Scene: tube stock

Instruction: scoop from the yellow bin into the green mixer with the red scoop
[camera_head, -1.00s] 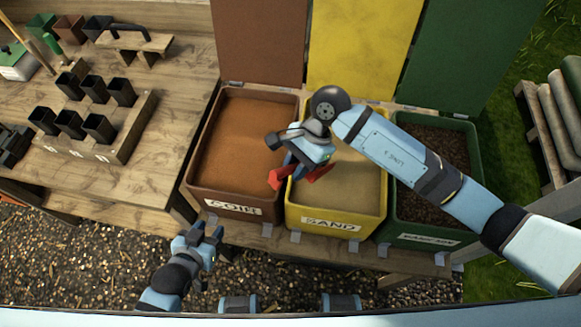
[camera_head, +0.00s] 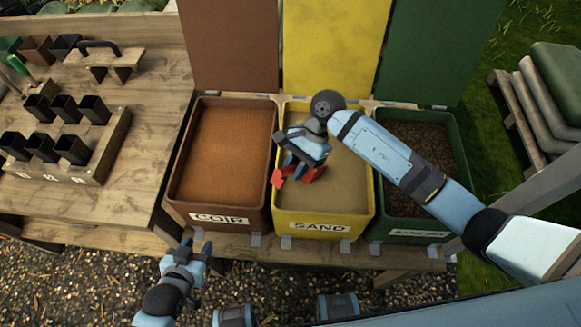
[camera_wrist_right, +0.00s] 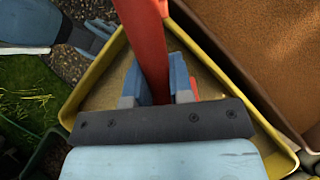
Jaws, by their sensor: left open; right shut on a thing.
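The yellow bin (camera_head: 322,228), labelled SAND, stands in the middle of a row of bins and holds tan sand. My right gripper (camera_head: 300,165) is over the left part of this bin, shut on the red scoop (camera_head: 277,180). In the right wrist view the red handle (camera_wrist_right: 150,45) runs between the fingers of the right gripper (camera_wrist_right: 158,85), with the yellow bin's rim (camera_wrist_right: 95,75) around it. Whether the scoop touches the sand, or holds any, I cannot tell. My left gripper (camera_head: 187,252) is open and empty, low in front of the brown bin. No green mixer is recognisable.
A brown COIR bin (camera_head: 175,180) stands left of the yellow bin, and a green bin (camera_head: 465,185) with dark filling stands right. Their lids stand raised behind. A wooden bench (camera_head: 150,75) with several black pots is at left. Sacks lie on a pallet (camera_head: 510,105) at right.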

